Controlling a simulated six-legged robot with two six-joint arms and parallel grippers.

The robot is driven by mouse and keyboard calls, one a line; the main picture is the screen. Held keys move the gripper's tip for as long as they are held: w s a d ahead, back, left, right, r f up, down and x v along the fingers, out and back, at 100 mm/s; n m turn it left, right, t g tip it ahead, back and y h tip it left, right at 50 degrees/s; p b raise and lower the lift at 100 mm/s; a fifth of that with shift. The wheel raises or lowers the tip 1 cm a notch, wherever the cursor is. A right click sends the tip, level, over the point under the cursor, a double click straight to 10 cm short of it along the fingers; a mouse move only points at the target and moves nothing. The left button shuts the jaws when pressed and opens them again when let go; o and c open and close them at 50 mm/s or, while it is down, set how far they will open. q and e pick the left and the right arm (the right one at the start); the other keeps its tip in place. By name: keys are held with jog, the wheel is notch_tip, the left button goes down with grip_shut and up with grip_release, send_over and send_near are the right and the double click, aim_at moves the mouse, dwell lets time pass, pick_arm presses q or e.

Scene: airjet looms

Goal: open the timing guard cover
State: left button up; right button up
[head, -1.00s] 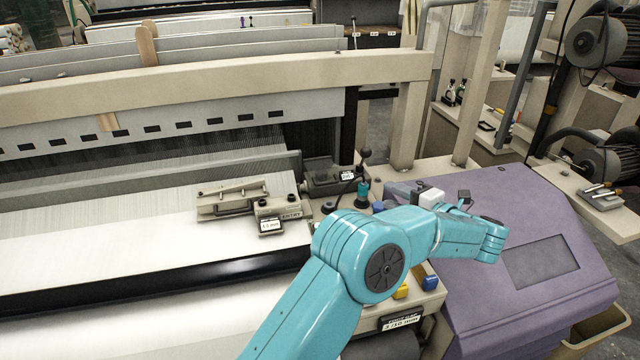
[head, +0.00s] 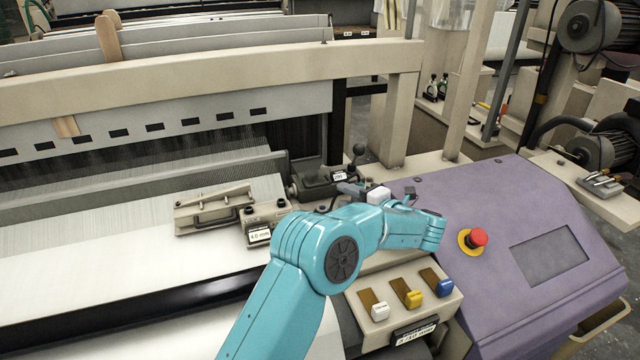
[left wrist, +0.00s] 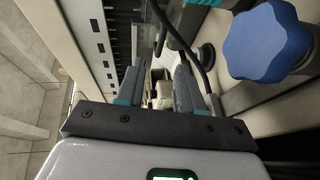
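No label marks the timing guard cover, and I cannot tell for sure which part it is. A large purple housing (head: 500,215) with a dark rectangular panel stands at the right and looks closed. A dark grey box (head: 325,182) with a black ball-topped lever (head: 358,152) and a small label sits on the loom's end. My left gripper (head: 347,188) is beside this box, pointing left, partly hidden by my teal arm. In the left wrist view its two fingers (left wrist: 157,80) are apart with nothing clearly held. My right gripper is out of view.
A red emergency button (head: 476,239) is on the purple housing near my wrist. White, yellow and blue switches (head: 412,298) sit below my forearm. A metal bracket (head: 215,212) lies left. A blue knob (left wrist: 265,45) stands close to the right of my fingers.

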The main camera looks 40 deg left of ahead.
aim_at(320, 185)
pick_arm(q)
jog(key=a, duration=0.3)
jog(key=a+f+p, duration=0.1)
jog(key=a, duration=0.2)
jog(key=w+a, duration=0.1)
jog(key=a, duration=0.2)
jog(key=shift+f, duration=0.35)
jog(key=shift+s, duration=0.1)
jog(key=shift+c, duration=0.3)
grip_shut()
dwell(0.4)
